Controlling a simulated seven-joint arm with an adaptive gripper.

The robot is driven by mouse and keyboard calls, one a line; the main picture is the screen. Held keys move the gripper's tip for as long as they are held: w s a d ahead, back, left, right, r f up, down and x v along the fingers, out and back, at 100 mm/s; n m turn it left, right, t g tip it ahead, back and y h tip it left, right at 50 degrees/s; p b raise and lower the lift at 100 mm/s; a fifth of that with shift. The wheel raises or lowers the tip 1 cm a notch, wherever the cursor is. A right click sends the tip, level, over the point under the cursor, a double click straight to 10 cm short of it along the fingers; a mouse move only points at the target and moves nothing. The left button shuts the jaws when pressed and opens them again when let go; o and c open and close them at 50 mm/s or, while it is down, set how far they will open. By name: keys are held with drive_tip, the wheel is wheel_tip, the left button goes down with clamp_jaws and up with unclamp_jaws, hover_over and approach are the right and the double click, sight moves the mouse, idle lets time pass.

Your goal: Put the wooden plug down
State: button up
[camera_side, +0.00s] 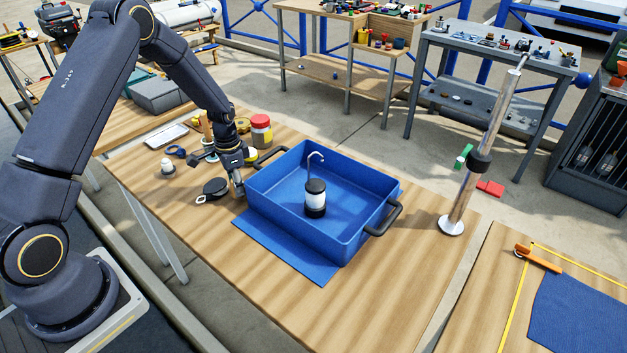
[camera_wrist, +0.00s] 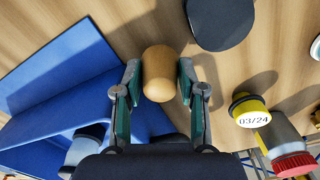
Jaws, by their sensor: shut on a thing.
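The wooden plug (camera_wrist: 160,72) is a smooth, light brown, rounded piece. In the wrist view it sits between the two fingers of my gripper (camera_wrist: 158,84), which is shut on it from both sides. In the side view my gripper (camera_side: 238,188) points down just left of the blue bin, low over the wooden table (camera_side: 215,240). The plug is too small and hidden by the fingers to make out clearly there. I cannot tell whether it touches the tabletop.
A blue bin (camera_side: 350,238) holding a lantern (camera_side: 315,198) stands right of my gripper, with a blue mat (camera_side: 278,250) in front. A black round object (camera_side: 214,187) lies close on the left. A red-lidded jar (camera_side: 261,133) stands behind. The front-left tabletop is clear.

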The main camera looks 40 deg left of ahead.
drive_tip(key=shift+f, duration=0.7)
drive_tip(key=o, duration=0.9)
drive_tip(key=shift+f, duration=0.15)
drive_tip(key=shift+c, duration=0.2)
